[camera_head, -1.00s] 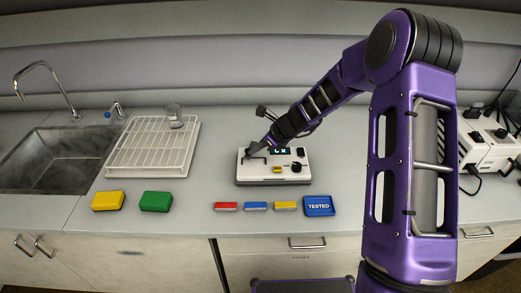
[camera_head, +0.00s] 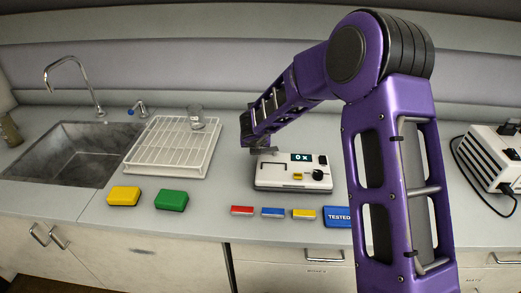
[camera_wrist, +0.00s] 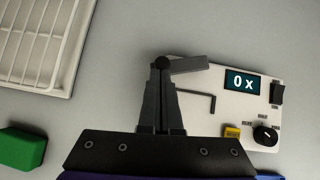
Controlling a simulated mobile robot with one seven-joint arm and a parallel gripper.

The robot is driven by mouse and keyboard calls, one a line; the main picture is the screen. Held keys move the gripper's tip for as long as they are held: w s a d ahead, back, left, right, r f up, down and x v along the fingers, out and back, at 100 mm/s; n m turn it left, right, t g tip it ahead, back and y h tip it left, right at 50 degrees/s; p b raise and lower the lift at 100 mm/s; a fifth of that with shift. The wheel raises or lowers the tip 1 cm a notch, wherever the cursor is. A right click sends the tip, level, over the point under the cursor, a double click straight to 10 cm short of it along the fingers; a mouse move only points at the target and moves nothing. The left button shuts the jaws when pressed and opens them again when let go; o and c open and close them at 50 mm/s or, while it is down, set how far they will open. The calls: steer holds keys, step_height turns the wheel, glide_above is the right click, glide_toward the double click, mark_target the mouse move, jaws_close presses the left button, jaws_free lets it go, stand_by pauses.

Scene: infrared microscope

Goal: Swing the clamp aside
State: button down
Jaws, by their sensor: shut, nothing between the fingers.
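The white microscope unit (camera_head: 283,183) sits on the counter and also shows in the wrist view (camera_wrist: 222,76). A grey bar (camera_wrist: 190,64) with a dark round end reaches over the unit's upper left edge. My gripper (camera_wrist: 160,68) is shut and empty. Its fingertips overlap the round end in the wrist view; I cannot tell whether they touch. In the head view my arm hides the unit's back left.
The unit carries a display (camera_wrist: 242,82) reading "0 x", a black knob (camera_wrist: 265,135) and a yellow button (camera_wrist: 232,132). A white rack (camera_head: 150,165) with a glass stands left. Coloured blocks and a blue "TESTED" block (camera_head: 337,217) lie in front.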

steer(key=shift+w+a+m+h, duration=0.6)
steer(key=shift+w+m+h, duration=0.1)
steer(key=shift+w+m, duration=0.3)
stand_by(0.3)
